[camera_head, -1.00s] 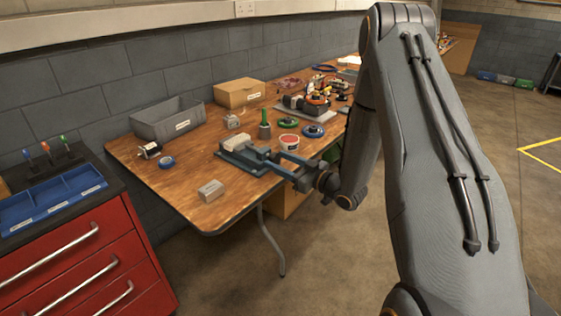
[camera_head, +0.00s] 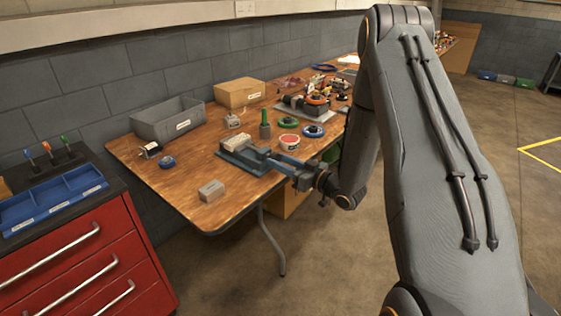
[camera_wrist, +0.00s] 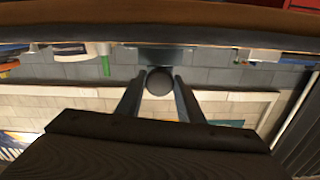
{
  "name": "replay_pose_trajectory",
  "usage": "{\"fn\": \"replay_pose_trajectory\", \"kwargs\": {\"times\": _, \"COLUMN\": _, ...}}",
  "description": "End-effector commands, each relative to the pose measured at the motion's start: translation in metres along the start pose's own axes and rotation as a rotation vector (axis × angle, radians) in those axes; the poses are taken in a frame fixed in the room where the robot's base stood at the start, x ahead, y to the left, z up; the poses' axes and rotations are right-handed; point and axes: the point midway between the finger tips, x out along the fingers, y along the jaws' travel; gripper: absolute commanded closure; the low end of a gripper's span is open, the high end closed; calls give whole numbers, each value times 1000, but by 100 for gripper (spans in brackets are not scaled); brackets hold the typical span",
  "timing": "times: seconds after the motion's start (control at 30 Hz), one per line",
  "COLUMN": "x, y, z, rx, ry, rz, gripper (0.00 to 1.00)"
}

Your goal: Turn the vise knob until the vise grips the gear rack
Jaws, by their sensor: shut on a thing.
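The blue-grey vise (camera_head: 238,158) sits at the front edge of the wooden table in the head view, with a pale piece at its top that may be the gear rack, though it is too small to tell. My gripper (camera_head: 278,160) reaches in from the right, at the vise's near end. In the wrist view, my gripper (camera_wrist: 159,84) has its two fingers on either side of the round dark vise knob (camera_wrist: 159,79), shut on it. The vise jaws and any gap at the rack are not clear.
A grey bin (camera_head: 168,121), a cardboard box (camera_head: 240,92) and a green-handled tool (camera_head: 265,125) stand behind the vise. A red-and-white tub (camera_head: 289,142) is close by. A small grey block (camera_head: 211,191) lies near the front edge. A red cabinet (camera_head: 85,260) is at left.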

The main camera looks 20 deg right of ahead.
Motion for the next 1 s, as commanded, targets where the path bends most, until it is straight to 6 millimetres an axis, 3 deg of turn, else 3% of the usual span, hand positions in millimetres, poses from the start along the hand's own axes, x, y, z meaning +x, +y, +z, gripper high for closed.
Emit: {"fn": "replay_pose_trajectory", "kwargs": {"times": 1.0, "x": 0, "y": -1, "z": -3, "rx": 904, "ry": 2, "rz": 0, "gripper": 88}}
